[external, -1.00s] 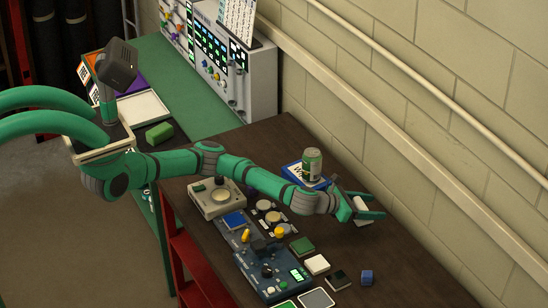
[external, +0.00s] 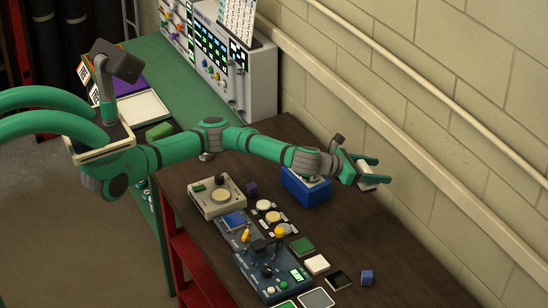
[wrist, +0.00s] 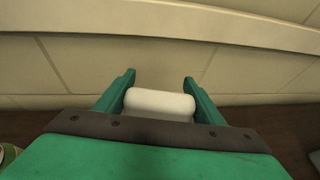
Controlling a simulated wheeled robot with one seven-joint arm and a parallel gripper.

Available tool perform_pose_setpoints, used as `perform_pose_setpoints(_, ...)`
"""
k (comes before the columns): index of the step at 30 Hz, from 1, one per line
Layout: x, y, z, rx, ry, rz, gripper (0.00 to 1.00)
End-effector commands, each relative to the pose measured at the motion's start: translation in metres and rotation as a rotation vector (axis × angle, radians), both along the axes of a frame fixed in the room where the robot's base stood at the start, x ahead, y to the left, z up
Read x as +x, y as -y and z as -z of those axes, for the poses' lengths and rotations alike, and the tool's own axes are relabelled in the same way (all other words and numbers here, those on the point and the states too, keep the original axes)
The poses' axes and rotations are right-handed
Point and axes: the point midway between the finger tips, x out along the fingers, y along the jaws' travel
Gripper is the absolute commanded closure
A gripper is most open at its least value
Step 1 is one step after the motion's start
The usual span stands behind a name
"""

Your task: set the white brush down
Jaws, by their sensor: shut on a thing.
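The white brush (external: 370,180) is a small white block between the fingers of my gripper (external: 370,171). In the wrist view my gripper (wrist: 160,80) is shut on it, and the brush (wrist: 158,102) shows as a rounded white block between the two green fingers. The gripper is above the far right part of the dark brown table (external: 425,240), near the wall. The brush appears held clear of the tabletop.
A blue box (external: 306,190) stands just left of my gripper, partly behind my arm. Control boxes with knobs (external: 216,196) (external: 270,272) and small coloured blocks sit in front. The wall (external: 470,130) is close behind. The table's right front is mostly clear.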

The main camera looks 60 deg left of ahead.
Motion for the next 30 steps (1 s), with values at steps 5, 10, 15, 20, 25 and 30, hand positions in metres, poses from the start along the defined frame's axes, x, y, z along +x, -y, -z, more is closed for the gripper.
perform_pose_setpoints(5,0.000,0.001,-0.038,0.000,0.003,0.001,0.63)
perform_pose_setpoints(10,0.004,-0.034,-0.037,-0.001,0.001,-0.032,0.63)
perform_pose_setpoints(15,0.008,-0.078,-0.038,-0.002,0.003,-0.072,0.63)
perform_pose_setpoints(20,0.008,-0.135,-0.039,-0.004,0.002,-0.126,0.63)
perform_pose_setpoints(25,-0.001,-0.212,-0.039,-0.004,0.004,-0.198,0.63)
perform_pose_setpoints(30,-0.019,-0.288,-0.040,-0.004,0.005,-0.274,0.63)
